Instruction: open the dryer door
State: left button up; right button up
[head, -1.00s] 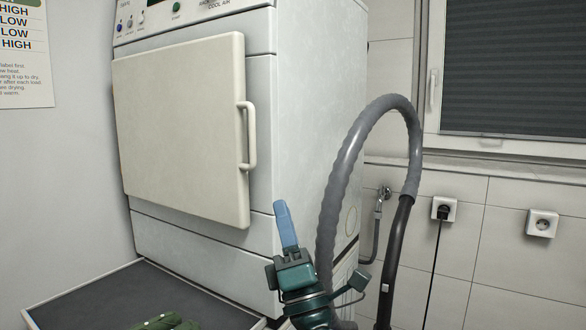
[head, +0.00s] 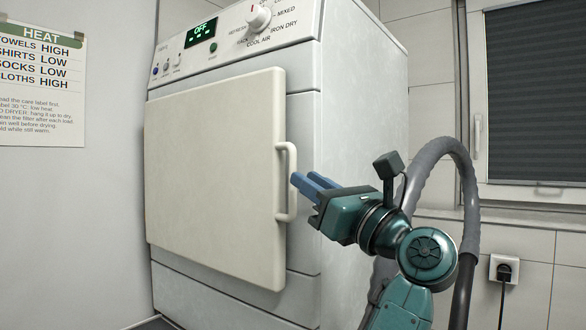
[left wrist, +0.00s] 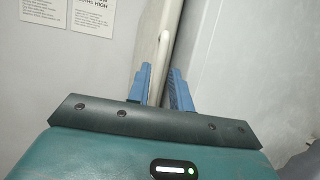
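The white dryer (head: 362,100) stands in the middle of the head view. Its cream door (head: 212,170) appears shut flat against the front. A pale vertical bar handle (head: 291,157) is on the door's right edge. My left gripper (head: 305,177), with blue fingers, is just right of the handle and points at it. In the left wrist view, the fingers of my left gripper (left wrist: 161,76) are apart, with the handle (left wrist: 165,38) ahead, roughly in line with the gap. I cannot tell whether they touch it. My right gripper is not in view.
A grey hose (head: 455,150) loops up to the right of the dryer, behind my left arm. A control panel (head: 240,32) with a knob is above the door. A wall with a poster (head: 42,85) is at the left. A socket (head: 503,270) is on the right wall.

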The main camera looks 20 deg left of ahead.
pick_arm(q)
jog(key=x, duration=0.5)
jog(key=shift+p, duration=0.3)
grip_shut()
